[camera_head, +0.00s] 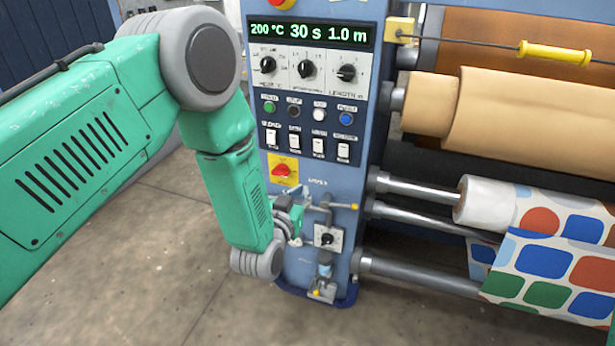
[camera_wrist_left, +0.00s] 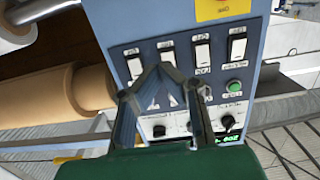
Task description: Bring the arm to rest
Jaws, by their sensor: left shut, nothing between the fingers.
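My green left arm (camera_head: 232,190) comes in from the left in the head view and bends down in front of the blue control panel. My left gripper (camera_head: 293,218) is small and partly hidden by the forearm there. It is near the lower part of the panel, below the red rotary switch (camera_head: 283,170). The fingers point toward the row of white rocker switches (camera_wrist_left: 201,52), which appear upside down. Whether they touch the panel cannot be told.
The panel has a lit display (camera_head: 308,32), three black knobs and several push buttons. Valves and a small gauge plate (camera_head: 328,237) sit low on it. To the right are a tan roll (camera_head: 530,115), steel rollers (camera_head: 415,270) and patterned fabric (camera_head: 560,245). Bare floor (camera_head: 130,270) lies left.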

